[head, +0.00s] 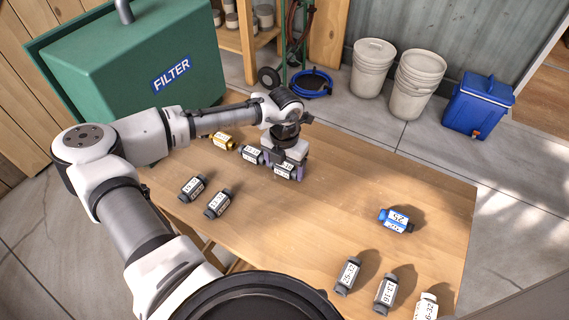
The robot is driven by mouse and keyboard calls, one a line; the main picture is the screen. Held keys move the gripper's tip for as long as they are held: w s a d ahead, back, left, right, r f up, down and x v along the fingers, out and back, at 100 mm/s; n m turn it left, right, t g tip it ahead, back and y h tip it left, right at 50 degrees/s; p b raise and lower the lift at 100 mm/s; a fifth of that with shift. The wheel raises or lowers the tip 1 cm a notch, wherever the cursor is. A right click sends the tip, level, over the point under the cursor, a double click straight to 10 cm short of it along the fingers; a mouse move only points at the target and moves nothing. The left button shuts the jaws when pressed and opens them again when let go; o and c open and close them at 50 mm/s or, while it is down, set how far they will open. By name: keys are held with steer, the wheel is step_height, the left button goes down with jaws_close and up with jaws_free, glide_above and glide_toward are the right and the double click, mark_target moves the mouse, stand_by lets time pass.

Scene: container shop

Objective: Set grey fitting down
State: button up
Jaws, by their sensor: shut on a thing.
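My gripper (284,172) is at the far middle part of the wooden table (310,220), pointing down. It is shut on a grey fitting (285,173) with a white label, held between its purple-tipped fingers. The fitting is at or just above the tabletop; I cannot tell whether it touches. Another grey fitting (251,154) lies just to its left, very close. A yellow fitting (222,141) lies further left along the same line.
Two grey fittings (192,188) (218,203) lie at the left. A blue fitting (397,220) lies at the right. Several grey or pale fittings (348,275) line the front right. A green filter box (135,65) stands behind. The table's middle is clear.

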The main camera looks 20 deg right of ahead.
steer(key=shift+f, duration=0.15)
steer(key=o, duration=0.7)
